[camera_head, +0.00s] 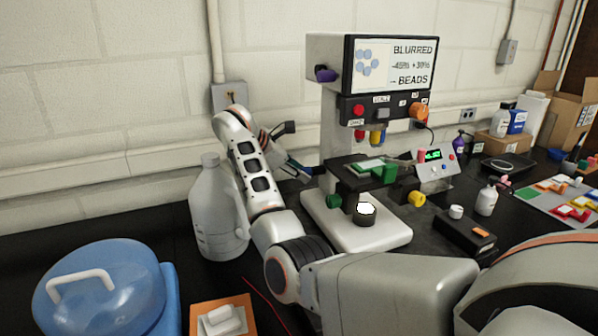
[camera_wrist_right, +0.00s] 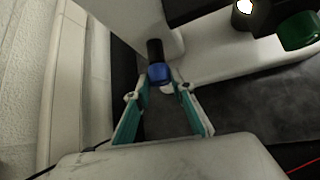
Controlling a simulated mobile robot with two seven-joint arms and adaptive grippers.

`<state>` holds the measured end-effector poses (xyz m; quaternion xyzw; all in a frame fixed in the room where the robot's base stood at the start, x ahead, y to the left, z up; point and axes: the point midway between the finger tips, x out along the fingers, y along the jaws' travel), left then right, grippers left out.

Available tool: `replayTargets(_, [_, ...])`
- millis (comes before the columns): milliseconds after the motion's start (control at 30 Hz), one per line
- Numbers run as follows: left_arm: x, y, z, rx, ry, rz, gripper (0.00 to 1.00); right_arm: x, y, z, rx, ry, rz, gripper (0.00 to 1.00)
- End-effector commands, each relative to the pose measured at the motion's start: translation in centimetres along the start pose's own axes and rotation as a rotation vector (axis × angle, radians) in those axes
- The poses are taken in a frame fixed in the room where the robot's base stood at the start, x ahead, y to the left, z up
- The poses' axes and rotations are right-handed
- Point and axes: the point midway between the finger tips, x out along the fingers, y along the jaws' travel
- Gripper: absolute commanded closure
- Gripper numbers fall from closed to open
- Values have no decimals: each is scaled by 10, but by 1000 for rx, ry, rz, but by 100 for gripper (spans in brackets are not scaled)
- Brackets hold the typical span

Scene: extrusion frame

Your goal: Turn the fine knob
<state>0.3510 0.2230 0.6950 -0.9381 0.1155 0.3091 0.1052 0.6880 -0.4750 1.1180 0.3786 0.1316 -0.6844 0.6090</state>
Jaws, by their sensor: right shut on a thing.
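The microscope (camera_head: 385,235) has a white base and a screen (camera_head: 393,64) reading "BLURRED" and "BEADS". In the right wrist view, a blue-ended knob (camera_wrist_right: 159,73) on a black shaft sticks out of the microscope's white body. It appears to be the fine knob. My right gripper (camera_wrist_right: 160,90) has its teal fingers on either side of this knob, shut on it. In the head view, my right gripper (camera_head: 308,173) is at the left of the microscope stage, and the blue knob is hidden there. A green knob (camera_head: 333,201) and a yellow knob (camera_head: 417,198) are lower down. My left gripper is not in view.
A large translucent jug (camera_head: 215,215) stands close to the left of my right arm. A blue domed container (camera_head: 100,290) is at front left. A control box (camera_head: 437,167), a small bottle (camera_head: 486,201) and a black box (camera_head: 465,235) stand right of the microscope. The wall is behind.

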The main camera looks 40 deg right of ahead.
Motion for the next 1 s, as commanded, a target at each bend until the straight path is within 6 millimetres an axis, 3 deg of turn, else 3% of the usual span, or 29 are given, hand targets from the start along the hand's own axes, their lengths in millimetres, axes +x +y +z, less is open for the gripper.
replayTargets(600, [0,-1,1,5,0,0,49,2,-7,-1,299,-2,298,98])
replayTargets(1000, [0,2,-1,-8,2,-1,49,2,-8,-1,382,-2,380,98])
